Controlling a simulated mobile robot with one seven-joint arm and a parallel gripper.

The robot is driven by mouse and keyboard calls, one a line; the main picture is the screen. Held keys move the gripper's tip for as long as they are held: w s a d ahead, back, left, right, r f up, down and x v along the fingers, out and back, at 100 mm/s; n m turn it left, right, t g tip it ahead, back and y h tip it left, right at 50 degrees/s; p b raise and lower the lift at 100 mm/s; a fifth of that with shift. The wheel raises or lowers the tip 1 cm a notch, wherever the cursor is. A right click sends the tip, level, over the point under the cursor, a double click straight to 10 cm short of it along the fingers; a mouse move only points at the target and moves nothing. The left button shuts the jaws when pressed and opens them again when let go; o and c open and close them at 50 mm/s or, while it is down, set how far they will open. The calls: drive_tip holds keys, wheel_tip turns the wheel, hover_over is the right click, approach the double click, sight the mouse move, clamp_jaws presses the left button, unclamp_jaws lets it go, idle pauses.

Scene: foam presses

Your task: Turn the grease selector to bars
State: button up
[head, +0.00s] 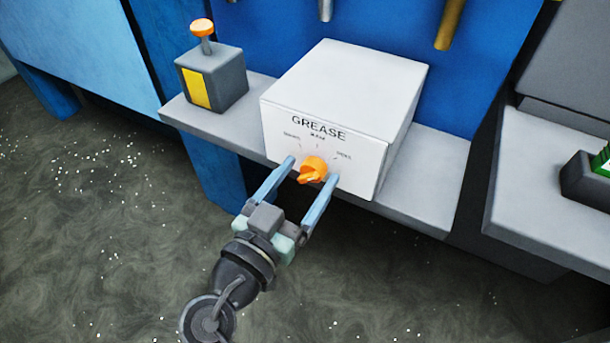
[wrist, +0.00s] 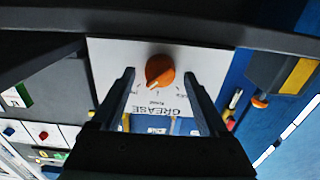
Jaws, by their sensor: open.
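The grease selector is an orange knob (head: 313,169) on the front face of a white box (head: 345,85) labelled GREASE. Small position marks and words, too small to read surely, stand above the knob. In the wrist view the knob (wrist: 159,71) shows upside down with the lettering, its ridge slanting. My gripper (head: 309,170) is open, with one blue finger on each side of the knob. The fingers point at the box front; I cannot tell whether either touches the knob. In the wrist view both fingers (wrist: 160,76) stand apart from the knob with gaps.
The box stands on a grey shelf (head: 430,190) against a blue machine. Another grey ledge (head: 545,190) with a green-topped item is at the right. Speckled floor lies open in front.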

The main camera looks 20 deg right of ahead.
clamp_jaws()
idle(0.4)
